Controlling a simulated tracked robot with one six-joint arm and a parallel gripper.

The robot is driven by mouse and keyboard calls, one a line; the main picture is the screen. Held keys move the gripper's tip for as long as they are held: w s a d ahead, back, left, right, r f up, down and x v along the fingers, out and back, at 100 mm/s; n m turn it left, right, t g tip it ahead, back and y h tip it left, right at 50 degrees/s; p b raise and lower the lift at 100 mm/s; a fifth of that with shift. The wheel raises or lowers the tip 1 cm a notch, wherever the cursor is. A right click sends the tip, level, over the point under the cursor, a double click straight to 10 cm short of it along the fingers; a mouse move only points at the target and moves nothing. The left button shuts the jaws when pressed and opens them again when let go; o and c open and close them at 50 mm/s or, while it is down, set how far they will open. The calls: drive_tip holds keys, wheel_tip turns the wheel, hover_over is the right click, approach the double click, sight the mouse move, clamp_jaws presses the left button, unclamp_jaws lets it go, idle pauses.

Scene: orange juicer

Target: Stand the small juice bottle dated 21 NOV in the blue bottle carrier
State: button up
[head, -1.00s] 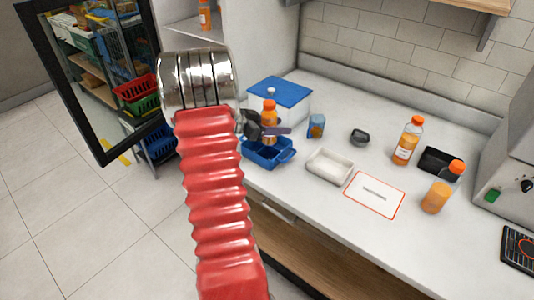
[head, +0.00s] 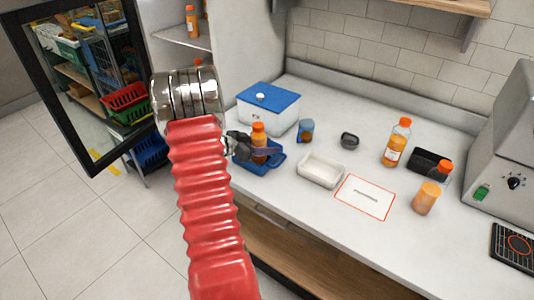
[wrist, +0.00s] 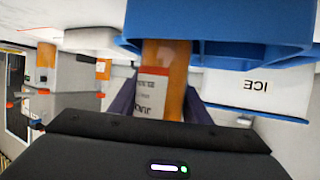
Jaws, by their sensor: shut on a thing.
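The small orange juice bottle (head: 258,135) with an orange cap is upright at the blue bottle carrier (head: 270,168). My gripper (head: 262,150) is shut around its body. In the wrist view, which is upside down, the bottle (wrist: 176,62) stands between my gripper's dark fingers (wrist: 158,105). Its lower end is hidden behind the wall of the carrier (wrist: 225,50), so it is at least partly lowered inside. I cannot tell whether it touches the carrier's floor. Its label shows print, but I cannot read the date.
A white ICE box with a blue lid (head: 270,97) stands behind the carrier. A white tray (head: 320,170) and a blue-and-brown cup (head: 306,130) are to its right. Other orange-capped bottles (head: 396,145) (head: 427,198) stand further right. A red-edged card (head: 365,197) lies in front.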

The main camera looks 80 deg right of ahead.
drive_tip(key=shift+f, duration=1.8)
drive_tip(key=o, duration=1)
drive_tip(key=v, duration=1.2)
